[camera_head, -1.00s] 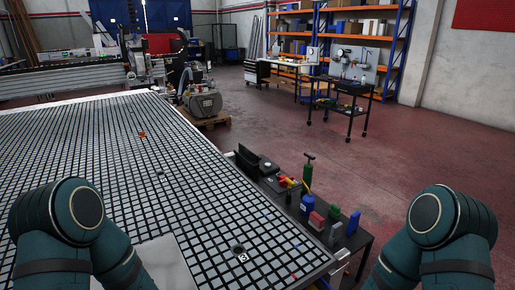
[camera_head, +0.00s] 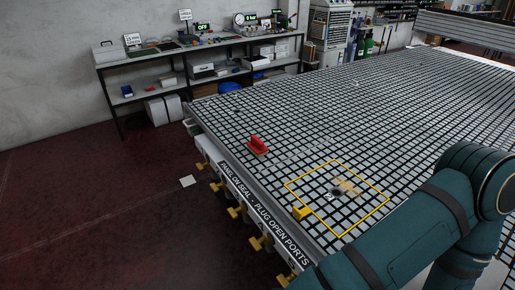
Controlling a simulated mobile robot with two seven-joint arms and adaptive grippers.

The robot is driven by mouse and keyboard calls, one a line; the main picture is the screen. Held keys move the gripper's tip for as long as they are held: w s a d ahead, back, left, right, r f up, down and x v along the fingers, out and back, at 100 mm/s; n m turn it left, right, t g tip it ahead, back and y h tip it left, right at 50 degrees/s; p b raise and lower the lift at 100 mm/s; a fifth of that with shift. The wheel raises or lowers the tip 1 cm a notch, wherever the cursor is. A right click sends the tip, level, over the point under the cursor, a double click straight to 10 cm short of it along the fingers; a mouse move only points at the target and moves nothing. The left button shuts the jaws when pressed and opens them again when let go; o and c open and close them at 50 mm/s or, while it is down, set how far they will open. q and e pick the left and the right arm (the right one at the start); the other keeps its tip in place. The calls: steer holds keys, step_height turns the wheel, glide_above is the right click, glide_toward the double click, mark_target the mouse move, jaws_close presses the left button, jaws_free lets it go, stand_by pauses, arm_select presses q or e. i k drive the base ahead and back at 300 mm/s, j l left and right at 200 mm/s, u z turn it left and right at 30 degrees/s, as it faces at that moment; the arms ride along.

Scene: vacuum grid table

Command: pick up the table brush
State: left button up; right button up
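A red object (camera_head: 258,146) stands on the white grid table (camera_head: 330,110) near its left edge; it has an upright part, but I cannot tell whether it is the table brush. A small tan piece (camera_head: 347,187) lies inside a yellow square outline on the grid, beside a dark round spot (camera_head: 336,191). No brush bristles can be made out. One of my teal arms crosses the lower right, hiding part of the table. Neither gripper is in view.
Yellow-brass fittings (camera_head: 237,212) stick out along the table's labelled front edge. A workbench (camera_head: 190,60) with tools and boxes stands against the back wall. The floor at left is clear.

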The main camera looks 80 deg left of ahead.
mark_target(256, 146)
steer(key=l+u, duration=0.1)
steer(key=u, duration=0.35)
steer(key=l+u, duration=0.1)
steer(key=u, duration=0.3)
steer(key=k+u, duration=0.1)
steer(key=u, duration=0.75)
steer(key=i+u, duration=0.1)
steer(key=u, duration=0.25)
steer(key=i+u, duration=0.1)
steer(key=u, duration=0.65)
steer(key=i+j, duration=0.45)
steer(key=i+j+z, duration=0.1)
steer(key=i+j, duration=0.35)
steer(key=j, duration=0.2)
